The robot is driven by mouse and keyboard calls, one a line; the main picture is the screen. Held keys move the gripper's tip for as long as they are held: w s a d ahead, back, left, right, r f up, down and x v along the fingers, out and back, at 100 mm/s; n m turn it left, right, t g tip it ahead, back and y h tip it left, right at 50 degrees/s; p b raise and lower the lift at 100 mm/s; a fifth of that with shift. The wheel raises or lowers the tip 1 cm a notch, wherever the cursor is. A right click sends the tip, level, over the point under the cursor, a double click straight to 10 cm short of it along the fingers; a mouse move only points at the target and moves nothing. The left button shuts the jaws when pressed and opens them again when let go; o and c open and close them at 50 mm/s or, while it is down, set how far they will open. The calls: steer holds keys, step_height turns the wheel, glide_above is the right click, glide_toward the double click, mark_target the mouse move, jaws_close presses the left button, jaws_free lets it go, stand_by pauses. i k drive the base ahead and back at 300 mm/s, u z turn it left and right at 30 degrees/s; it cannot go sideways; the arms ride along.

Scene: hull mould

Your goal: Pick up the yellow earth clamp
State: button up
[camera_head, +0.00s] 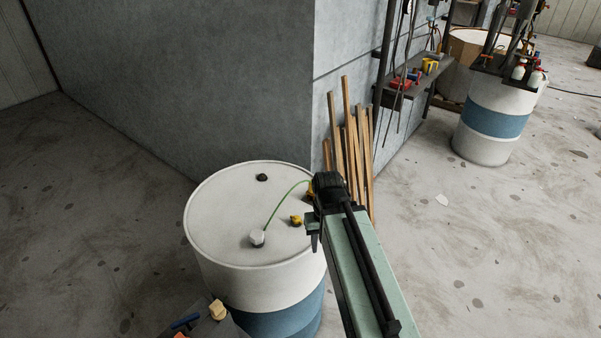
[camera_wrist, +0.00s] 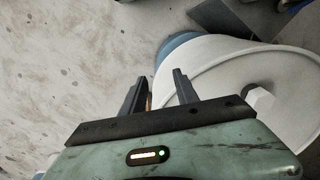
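A pale drum with a blue band (camera_head: 228,262) stands in front of the grey wall. A small yellow piece (camera_head: 296,220) sits on its lid near the right side. Another yellow piece (camera_head: 310,190) shows at the drum's rim, partly hidden by my arm, where a thin green cable (camera_head: 280,204) ends. I cannot tell for sure which is the earth clamp. My gripper (camera_head: 312,228) is over the right edge of the lid. In the wrist view my gripper (camera_wrist: 158,82) has its fingers apart, with a sliver of yellow-brown (camera_wrist: 149,103) showing between them, mostly hidden.
A white cap (camera_head: 257,238) and a black bung (camera_head: 262,177) stand up from the lid. Wooden strips (camera_head: 350,145) lean on the wall behind. Another banded drum (camera_head: 494,122) stands far right. The floor between is open.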

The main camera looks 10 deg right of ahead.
mark_target(309, 193)
steer(key=u, duration=0.1)
steer(key=i, duration=0.25)
steer(key=u, duration=2.8)
steer(key=k, duration=1.7)
steer(key=z, duration=0.85)
steer(key=i, duration=1.35)
